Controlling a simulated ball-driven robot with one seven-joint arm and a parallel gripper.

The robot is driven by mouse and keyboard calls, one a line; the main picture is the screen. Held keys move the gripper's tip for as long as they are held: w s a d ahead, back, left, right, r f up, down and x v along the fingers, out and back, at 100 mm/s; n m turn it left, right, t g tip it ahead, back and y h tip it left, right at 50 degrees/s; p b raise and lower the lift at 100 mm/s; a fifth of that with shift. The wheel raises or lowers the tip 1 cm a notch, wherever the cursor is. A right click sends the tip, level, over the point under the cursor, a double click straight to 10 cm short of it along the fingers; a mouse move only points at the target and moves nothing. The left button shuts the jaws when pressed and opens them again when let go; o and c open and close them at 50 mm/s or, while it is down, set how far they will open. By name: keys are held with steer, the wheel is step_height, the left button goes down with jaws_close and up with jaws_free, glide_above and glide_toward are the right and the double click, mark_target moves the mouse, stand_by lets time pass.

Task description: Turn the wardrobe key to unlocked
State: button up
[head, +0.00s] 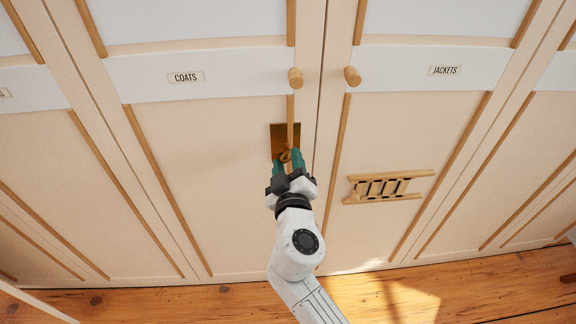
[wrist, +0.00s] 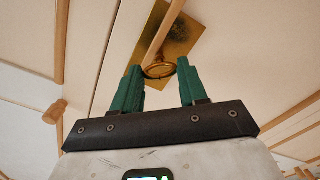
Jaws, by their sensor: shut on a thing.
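The wardrobe key (wrist: 159,70) shows its brass ring-shaped bow in the wrist view, between the two green fingertips. My gripper (head: 288,161) reaches up to the plate from below and is shut on the key's bow, which also shows in the head view (head: 286,156). The key's shaft and the keyhole are hidden, so I cannot tell the lock's state.
Two wooden knobs, left (head: 295,77) and right (head: 352,76), stick out above the plate near the door seam. The wooden floor (head: 400,296) below is clear.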

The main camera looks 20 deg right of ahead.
steer(key=n, duration=0.5)
steer(key=shift+n, duration=0.4)
steer(key=shift+n+p, duration=0.65)
steer(key=shift+n, duration=1.55)
steer(key=shift+a, duration=0.1)
steer(key=o, duration=1.1)
steer(key=shift+c, duration=0.2)
steer(key=v, duration=1)
steer(key=shift+s+b, duration=0.4)
